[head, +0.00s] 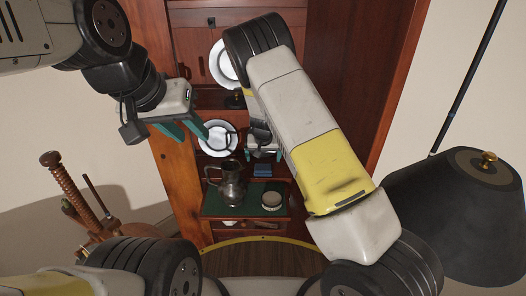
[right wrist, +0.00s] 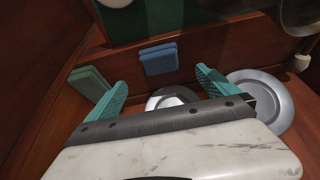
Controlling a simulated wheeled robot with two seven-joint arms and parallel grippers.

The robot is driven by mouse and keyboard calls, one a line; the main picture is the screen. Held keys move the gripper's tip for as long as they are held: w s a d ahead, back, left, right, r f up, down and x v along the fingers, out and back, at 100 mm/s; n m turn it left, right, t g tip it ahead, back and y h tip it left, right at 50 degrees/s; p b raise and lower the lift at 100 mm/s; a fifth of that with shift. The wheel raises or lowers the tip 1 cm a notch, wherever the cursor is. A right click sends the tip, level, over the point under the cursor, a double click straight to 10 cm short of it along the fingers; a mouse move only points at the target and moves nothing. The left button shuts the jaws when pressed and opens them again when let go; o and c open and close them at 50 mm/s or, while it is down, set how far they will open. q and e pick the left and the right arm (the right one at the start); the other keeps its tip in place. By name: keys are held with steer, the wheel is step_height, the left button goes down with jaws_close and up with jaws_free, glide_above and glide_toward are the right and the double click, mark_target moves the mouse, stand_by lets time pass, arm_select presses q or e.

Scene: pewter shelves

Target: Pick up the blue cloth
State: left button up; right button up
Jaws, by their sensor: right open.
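The blue cloth (head: 262,169) is a small folded rectangle inside the wooden cabinet, just below my right gripper (head: 263,153) in the head view. In the right wrist view the blue cloth (right wrist: 159,59) lies beyond the fingertips, in line with the gap between them. My right gripper (right wrist: 161,80) is open and empty, its teal fingers apart and not visibly touching the cloth. My left gripper (head: 188,130) is open and empty, at the cabinet's left side post, well away from the cloth.
A pewter pitcher (head: 230,184) and a round tin (head: 271,199) stand on a green surface (head: 245,209) below. A green folded piece (right wrist: 89,82) lies left of the cloth in the wrist view. A black lampshade (head: 455,215) is at right.

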mark_target(263, 167)
steer(key=x, duration=0.8)
steer(key=shift+w+a+f, duration=0.1)
steer(key=shift+w, duration=0.05)
steer(key=c, duration=1.4)
